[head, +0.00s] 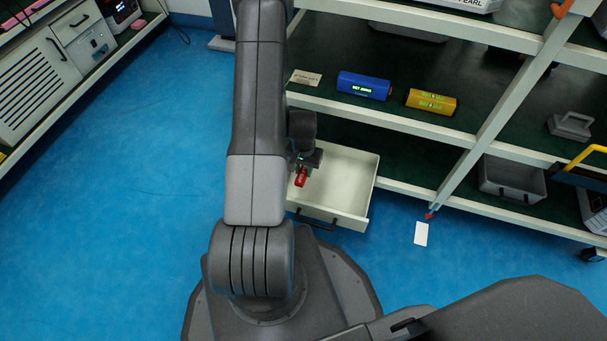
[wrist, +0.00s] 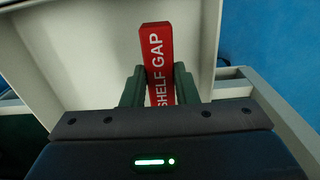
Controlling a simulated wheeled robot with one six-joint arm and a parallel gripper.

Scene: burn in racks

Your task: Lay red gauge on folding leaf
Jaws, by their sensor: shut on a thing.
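The red gauge (head: 301,178), a small block marked "SHELF GAP", is between the fingers of my gripper (head: 303,167). In the wrist view the gauge (wrist: 159,48) sticks out past both fingertips of my gripper (wrist: 160,82), which is shut on its sides. Gauge and gripper show over the open cream drawer (head: 347,182); I cannot tell their height above its floor. The drawer (wrist: 85,60) also fills much of the wrist view. I cannot make out a folding leaf in either view.
A blue block (head: 363,86) and a yellow block (head: 431,102) stand on the green shelf above the drawer, beside a small label card (head: 306,78). A grey bin (head: 512,179) is on the lower shelf. A white card (head: 421,233) lies on the open blue floor.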

